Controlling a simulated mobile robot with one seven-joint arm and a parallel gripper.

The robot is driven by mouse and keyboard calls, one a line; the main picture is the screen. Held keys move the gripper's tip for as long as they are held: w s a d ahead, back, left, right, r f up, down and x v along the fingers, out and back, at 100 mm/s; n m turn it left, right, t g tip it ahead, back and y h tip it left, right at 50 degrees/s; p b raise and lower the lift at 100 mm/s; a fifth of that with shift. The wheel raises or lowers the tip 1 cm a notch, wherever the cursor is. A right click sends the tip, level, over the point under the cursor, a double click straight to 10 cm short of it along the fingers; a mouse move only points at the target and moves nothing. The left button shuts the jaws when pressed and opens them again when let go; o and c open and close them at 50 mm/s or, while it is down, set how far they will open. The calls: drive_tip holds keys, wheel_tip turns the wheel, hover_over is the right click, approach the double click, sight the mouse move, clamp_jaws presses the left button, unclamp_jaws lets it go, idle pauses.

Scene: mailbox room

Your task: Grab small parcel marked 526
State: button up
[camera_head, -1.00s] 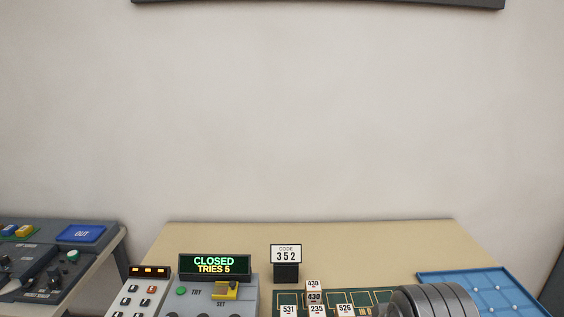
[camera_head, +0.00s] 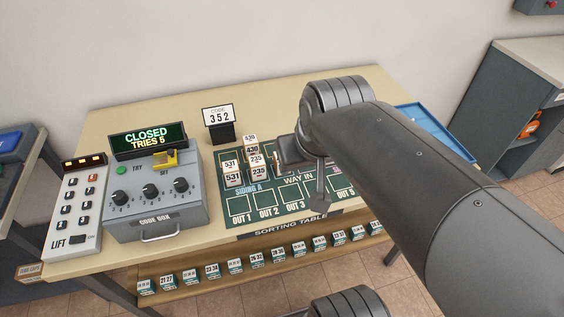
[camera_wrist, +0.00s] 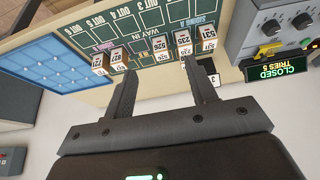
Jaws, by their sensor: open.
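My gripper (camera_head: 303,180) is over the mat, to the right of these parcels. That upside-down view shows parcel 531 (camera_wrist: 208,42) and two parcels farther left, the nearer one (camera_wrist: 118,60) close to a finger.
A grey code box (camera_head: 155,205) and a lift keypad (camera_head: 75,210) stand left of the mat. A code sign (camera_head: 219,120) stands behind it. A blue tray (camera_wrist: 52,62) lies at the table's other end. Several labelled boxes fill the shelf (camera_head: 190,290) below.

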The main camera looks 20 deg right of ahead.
drive_tip(key=w+f+g, duration=0.1)
drive_tip(key=w+f, duration=0.3)
drive_tip(key=w, duration=0.3)
drive_tip(key=w+d+f+g, duration=0.1)
drive_tip(key=w+f+g, duration=0.1)
drive_tip(key=w+f, duration=0.2)
drive_tip(key=w+f+g, duration=0.2)
drive_tip(key=w+f, duration=0.2)
drive_tip(key=w, duration=0.5)
drive_tip(key=shift+w+d+f, duration=0.1)
drive_tip(key=shift+w+d, duration=0.25)
drive_tip(key=shift+w, duration=0.05)
drive_tip(key=shift+w+f, duration=0.2)
drive_tip(key=shift+f, duration=0.05)
drive_tip(key=f, duration=1.1)
drive_tip(key=shift+d, duration=0.2)
drive_tip(key=shift+c, duration=0.2)
drive_tip(key=shift+r, duration=0.1)
drive_tip(key=c, duration=0.7)
